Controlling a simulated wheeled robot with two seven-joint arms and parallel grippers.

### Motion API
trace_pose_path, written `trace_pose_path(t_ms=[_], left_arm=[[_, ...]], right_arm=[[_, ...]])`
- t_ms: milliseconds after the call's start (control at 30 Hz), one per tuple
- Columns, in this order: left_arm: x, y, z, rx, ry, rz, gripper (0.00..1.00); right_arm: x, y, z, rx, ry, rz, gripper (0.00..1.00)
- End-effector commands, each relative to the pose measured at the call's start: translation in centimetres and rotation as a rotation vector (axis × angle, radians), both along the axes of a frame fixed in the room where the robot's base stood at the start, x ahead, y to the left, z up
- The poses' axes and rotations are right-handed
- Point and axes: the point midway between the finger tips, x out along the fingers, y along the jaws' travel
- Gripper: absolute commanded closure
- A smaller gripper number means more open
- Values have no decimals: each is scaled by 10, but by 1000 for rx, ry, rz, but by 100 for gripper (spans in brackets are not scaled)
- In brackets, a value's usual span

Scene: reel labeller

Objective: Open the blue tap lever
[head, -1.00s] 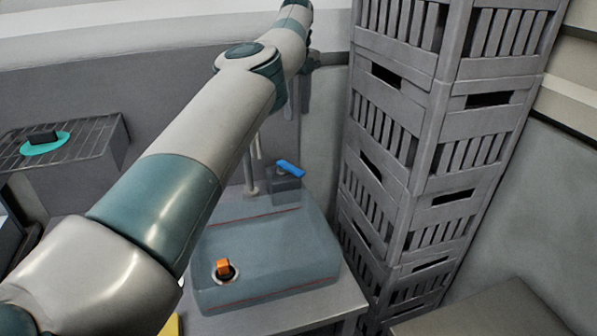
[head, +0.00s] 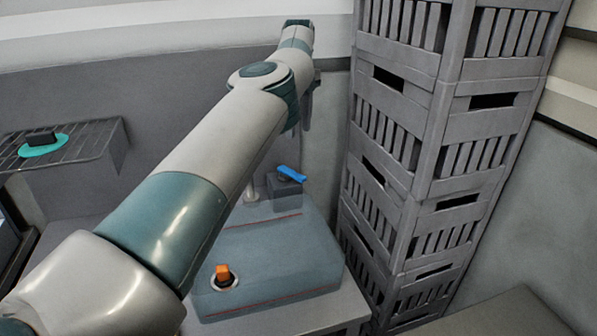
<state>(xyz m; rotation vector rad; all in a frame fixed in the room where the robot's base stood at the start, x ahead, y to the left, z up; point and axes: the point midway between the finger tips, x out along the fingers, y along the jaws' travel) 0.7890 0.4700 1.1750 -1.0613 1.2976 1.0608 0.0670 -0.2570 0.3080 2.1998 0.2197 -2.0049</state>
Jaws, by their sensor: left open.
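The blue tap lever (head: 291,174) sits on a small dark grey block (head: 285,194) at the back of a blue-grey machine housing (head: 270,255). The lever lies slanted, its right end lower in the picture. My left arm crosses from the lower left to the top middle. My left gripper (head: 306,122) hangs down small and dark beyond the wrist, above the lever in the picture and apart from it. It is open; its fingertips are hard to make out. My right gripper is out of view.
An orange knob (head: 223,274) is on the front of the housing. Tall stacked grey crates (head: 425,150) stand close on the right. A wire rack (head: 95,140) with a teal disc (head: 43,145) is at the left. My left arm hides part of the housing.

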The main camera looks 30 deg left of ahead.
Motion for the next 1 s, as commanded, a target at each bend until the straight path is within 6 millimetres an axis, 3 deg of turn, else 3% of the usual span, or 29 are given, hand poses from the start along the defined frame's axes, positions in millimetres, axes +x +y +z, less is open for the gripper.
trace_pose_path(t_ms=[200,700,1000], left_arm=[[0,-1,-36,1,3,1,59],[-1,0,-122,1,3,0,59],[0,0,-149,0,1,0,59]], right_arm=[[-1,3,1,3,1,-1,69],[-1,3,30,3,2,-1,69],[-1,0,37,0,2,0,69]])
